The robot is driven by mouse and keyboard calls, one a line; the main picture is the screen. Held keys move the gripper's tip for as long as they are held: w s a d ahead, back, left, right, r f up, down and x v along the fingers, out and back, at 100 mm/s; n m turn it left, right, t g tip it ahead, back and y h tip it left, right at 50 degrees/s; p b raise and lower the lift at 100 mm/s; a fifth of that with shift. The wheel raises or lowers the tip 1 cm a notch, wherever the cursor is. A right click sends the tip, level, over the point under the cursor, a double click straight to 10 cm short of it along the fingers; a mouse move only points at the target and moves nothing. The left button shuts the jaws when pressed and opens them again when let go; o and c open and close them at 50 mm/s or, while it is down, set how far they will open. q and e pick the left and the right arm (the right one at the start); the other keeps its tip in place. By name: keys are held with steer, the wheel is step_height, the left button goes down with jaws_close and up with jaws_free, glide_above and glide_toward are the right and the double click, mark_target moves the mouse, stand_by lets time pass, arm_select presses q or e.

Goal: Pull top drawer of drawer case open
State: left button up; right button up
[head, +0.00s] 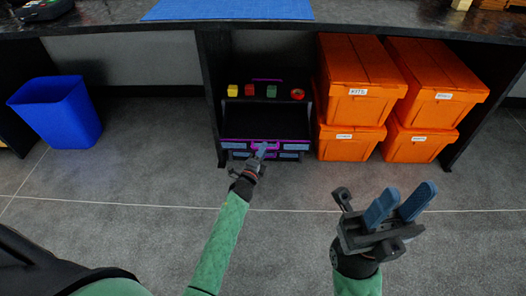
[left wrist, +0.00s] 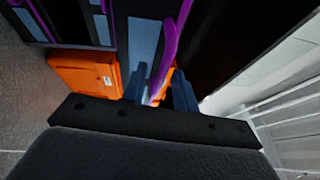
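The drawer case (head: 222,152) is low, black with purple trim and blue label panels, under the counter. Its top drawer front (head: 239,145) shows a dark space behind it, so the drawer appears pulled out; how far is hard to judge. My left gripper (head: 262,150) is at the middle of that front. In the left wrist view, the purple handle (left wrist: 169,42) runs between the two blue fingers of my left gripper (left wrist: 159,92) and appears to fill the gap. My right gripper (head: 400,204) is open and empty, above the floor at the right.
Small yellow, red and green blocks (head: 272,91) and a red roll (head: 297,94) stand at the back of the case. Stacked orange boxes (head: 349,143) stand close on its right. A blue bin (head: 57,112) is at the left. The floor in front is clear.

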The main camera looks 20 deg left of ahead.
arm_select(q)
steer(key=shift+s, duration=0.1)
steer(key=s+f+p, duration=0.1)
steer(key=s, duration=0.6)
steer(key=shift+s+a+f, duration=0.15)
steer(key=shift+s+a, duration=0.1)
steer(key=shift+a, duration=0.2)
